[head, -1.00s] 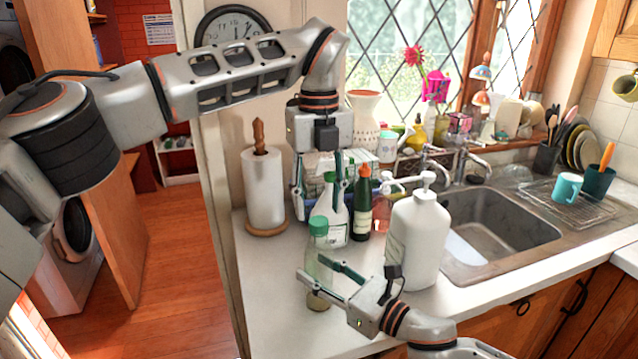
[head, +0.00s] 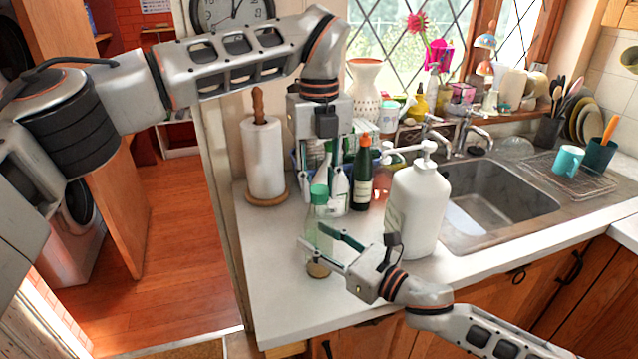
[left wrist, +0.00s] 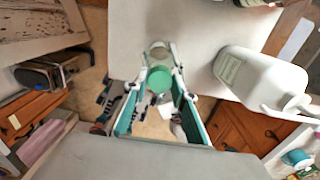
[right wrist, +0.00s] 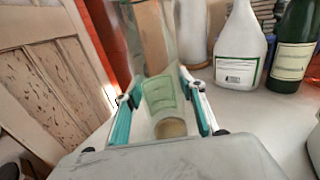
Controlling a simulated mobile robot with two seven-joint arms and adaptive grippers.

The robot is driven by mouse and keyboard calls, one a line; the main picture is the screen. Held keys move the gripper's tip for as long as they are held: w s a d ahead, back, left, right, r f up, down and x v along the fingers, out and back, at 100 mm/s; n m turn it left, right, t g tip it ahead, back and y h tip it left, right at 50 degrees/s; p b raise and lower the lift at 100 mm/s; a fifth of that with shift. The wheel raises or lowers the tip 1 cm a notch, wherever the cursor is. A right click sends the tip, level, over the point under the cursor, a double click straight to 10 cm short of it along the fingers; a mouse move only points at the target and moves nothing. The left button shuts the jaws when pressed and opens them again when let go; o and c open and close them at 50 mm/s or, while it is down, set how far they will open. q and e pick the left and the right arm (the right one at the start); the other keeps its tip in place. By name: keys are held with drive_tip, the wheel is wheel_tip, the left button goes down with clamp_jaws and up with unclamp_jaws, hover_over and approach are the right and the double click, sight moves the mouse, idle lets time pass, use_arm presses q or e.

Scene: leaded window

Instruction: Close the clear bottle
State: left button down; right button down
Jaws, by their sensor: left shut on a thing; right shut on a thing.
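The clear bottle (head: 319,240) stands upright on the counter near its left end. It is see-through, with a pale green label that shows in the right wrist view (right wrist: 160,92). A green cap (head: 319,193) is at its top and also shows in the left wrist view (left wrist: 160,79). I cannot tell whether the cap is fully seated. My left gripper (head: 320,188) points down from above, shut on the cap. My right gripper (head: 318,251) reaches in from the right, low, and is shut on the bottle's body. Its fingers flank the bottle in the right wrist view (right wrist: 160,112).
A big white pump bottle (head: 417,210) stands close to the right gripper. A spray bottle (head: 339,190), a dark green bottle (head: 361,175) and a paper towel roll (head: 263,160) stand behind. The sink (head: 500,200) is at right. The counter's front left is clear.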

use_arm(q)
drive_tip(key=m, duration=0.5)
drive_tip(key=c, duration=1.6)
unclamp_jaws()
drive_tip(key=shift+c, duration=0.2)
drive_tip(key=shift+r, duration=2.25)
drive_tip(key=shift+c, duration=0.3)
wheel_tip(320, 180, up, 4)
drive_tip(key=shift+f+n, duration=0.25)
drive_tip(key=shift+n, duration=0.05)
